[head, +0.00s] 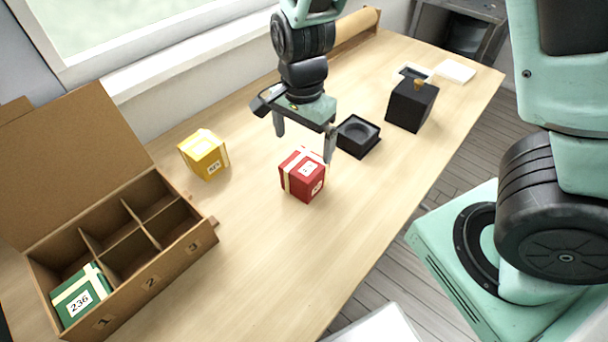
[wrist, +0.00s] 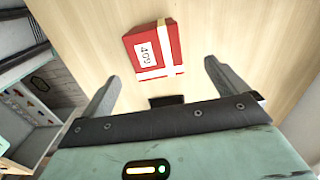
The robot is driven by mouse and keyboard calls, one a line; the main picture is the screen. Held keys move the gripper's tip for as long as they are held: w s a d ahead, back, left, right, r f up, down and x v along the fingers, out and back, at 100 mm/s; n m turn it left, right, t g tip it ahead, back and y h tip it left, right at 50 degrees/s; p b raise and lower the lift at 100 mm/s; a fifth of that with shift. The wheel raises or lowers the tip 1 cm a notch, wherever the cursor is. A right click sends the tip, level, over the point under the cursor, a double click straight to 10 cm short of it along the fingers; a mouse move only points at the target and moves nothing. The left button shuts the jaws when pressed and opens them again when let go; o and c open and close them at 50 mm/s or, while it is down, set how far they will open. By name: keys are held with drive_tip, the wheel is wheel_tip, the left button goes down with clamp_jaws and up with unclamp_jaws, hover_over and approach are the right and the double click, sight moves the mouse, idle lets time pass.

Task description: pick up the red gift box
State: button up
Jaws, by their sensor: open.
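The red gift box (head: 301,175) with a cream ribbon and a white number label stands on the wooden table. In the wrist view the red gift box (wrist: 154,50) lies ahead of the fingertips, roughly between their lines. My gripper (head: 304,146) is open and empty, with its fingers pointing down above and just behind the box. In the wrist view the gripper (wrist: 163,78) shows both fingers spread apart, not touching the box.
A yellow gift box (head: 203,154) stands to the left. A cardboard crate with compartments (head: 165,268) holds a green gift box (head: 80,296) at lower left. A black tray (head: 358,137) and a black box (head: 411,105) stand to the right. The table front is clear.

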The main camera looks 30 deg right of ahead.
sight(303, 161)
wheel_tip(303, 161, down, 5)
drive_tip(key=shift+f+b, duration=0.15)
drive_tip(key=shift+b, duration=0.15)
drive_tip(key=shift+s+f, duration=0.2)
drive_tip(key=shift+f, duration=1.15)
drive_tip(key=shift+s+f, duration=0.15)
drive_tip(key=shift+f, duration=1.2)
drive_tip(key=c, duration=1.2)
